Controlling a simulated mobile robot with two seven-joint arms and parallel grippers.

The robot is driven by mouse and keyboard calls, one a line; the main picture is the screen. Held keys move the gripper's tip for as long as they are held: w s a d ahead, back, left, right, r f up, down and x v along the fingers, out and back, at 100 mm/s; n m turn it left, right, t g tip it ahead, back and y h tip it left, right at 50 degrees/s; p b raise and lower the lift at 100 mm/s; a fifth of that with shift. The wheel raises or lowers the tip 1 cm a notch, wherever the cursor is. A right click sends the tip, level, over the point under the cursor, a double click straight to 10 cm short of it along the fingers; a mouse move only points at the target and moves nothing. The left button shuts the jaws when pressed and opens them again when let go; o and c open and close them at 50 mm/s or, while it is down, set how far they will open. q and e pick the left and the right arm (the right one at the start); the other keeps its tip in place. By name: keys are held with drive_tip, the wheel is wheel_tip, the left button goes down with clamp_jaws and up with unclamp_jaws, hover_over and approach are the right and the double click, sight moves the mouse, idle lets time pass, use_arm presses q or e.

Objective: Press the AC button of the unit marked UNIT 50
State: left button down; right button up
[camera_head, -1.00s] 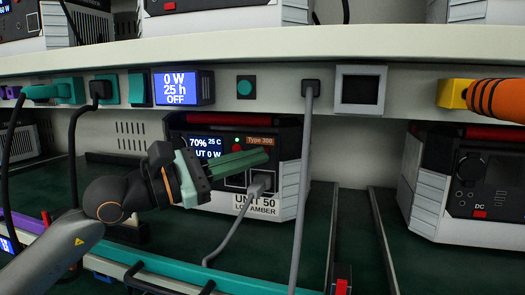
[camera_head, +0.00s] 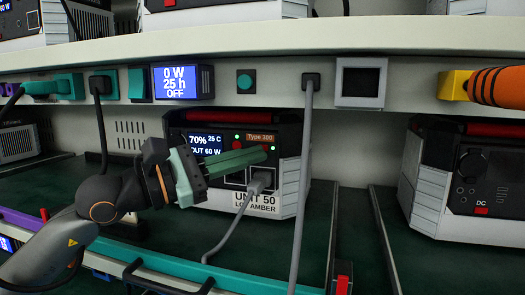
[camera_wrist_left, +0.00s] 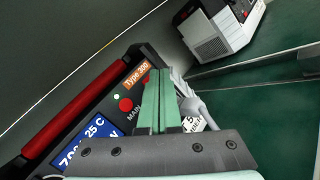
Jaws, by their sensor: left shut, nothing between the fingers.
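The unit marked UNIT 50 (camera_head: 291,173) stands on the lower shelf, with a label that also reads LOT AMBER. Its display (camera_head: 205,144) reads 70%, 25 C and OUT 60 W. In the left wrist view, a red button (camera_wrist_left: 126,104) beside the word MAIN has a lit green dot near it. Another red button (camera_wrist_left: 147,79) shows partly behind my fingertips. My left gripper (camera_head: 264,154) is shut and empty, its green fingertips at the right part of the front panel. Whether they touch it I cannot tell, and no AC label is readable.
A grey cable (camera_head: 235,231) is plugged into the unit's front, below my fingers. Another grey cable (camera_head: 303,180) hangs from the rack beam, to the right of the fingers. A similar unit (camera_head: 425,180) stands at right. Green shelf floor between the units is clear.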

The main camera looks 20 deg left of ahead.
use_arm(q)
drive_tip(key=s+b, duration=0.3)
drive_tip(key=s, duration=0.3)
idle(0.5)
drive_tip(key=shift+a, duration=0.1)
drive_tip(key=shift+b, duration=0.3)
drive_tip(key=s+b, duration=0.3)
drive_tip(key=s, duration=0.5)
